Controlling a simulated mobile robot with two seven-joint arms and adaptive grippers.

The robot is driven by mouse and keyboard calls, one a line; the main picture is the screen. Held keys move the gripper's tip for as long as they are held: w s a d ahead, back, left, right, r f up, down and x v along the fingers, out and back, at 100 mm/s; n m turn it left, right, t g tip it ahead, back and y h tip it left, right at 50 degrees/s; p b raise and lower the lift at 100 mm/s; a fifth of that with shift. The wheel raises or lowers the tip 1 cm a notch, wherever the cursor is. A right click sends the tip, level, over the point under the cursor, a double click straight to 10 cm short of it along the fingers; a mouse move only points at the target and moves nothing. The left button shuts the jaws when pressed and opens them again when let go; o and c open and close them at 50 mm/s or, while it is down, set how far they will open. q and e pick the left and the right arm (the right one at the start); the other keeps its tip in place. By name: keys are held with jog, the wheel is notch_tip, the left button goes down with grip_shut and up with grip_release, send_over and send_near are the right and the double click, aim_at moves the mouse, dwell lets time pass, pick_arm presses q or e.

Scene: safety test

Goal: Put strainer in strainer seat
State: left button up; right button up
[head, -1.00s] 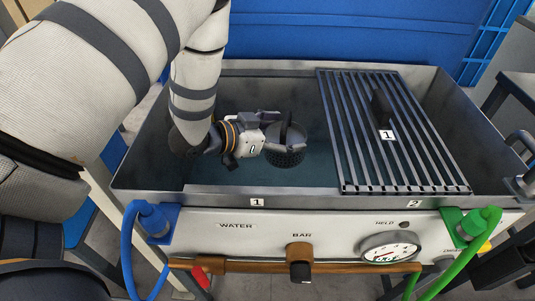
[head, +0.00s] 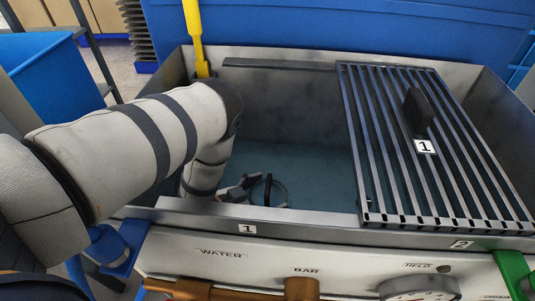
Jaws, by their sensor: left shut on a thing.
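My left gripper (head: 252,190) is low inside the grey tank (head: 300,214), close behind its front wall, and is partly hidden by that wall. It is shut on the strainer, a dark perforated bowl seen clearly in the earlier view. Now the strainer's bowl is hidden behind the front wall. Only a dark curved piece (head: 282,190) shows at the fingers, and I cannot tell whether it is strainer or finger. I cannot make out the strainer seat. My right gripper is not in view.
A slatted metal grate (head: 385,150) with a black handle (head: 418,108) and a label 1 covers the tank's right side. A yellow handle (head: 195,35) stands at the back left. Blue water (head: 310,170) shows in the open middle. A gauge (head: 415,294) is on the front panel.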

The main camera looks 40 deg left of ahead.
pick_arm(q)
jog(key=shift+r, duration=0.1)
jog(key=shift+f, duration=0.2)
jog(key=o, duration=1.3)
jog(key=shift+r, duration=0.1)
jog(key=shift+s+a+r, duration=0.1)
jog(key=shift+s+r, duration=0.05)
jog(key=shift+r, duration=0.05)
jog(key=p+v, duration=0.1)
jog(key=v, duration=0.6)
jog(key=shift+s, duration=0.1)
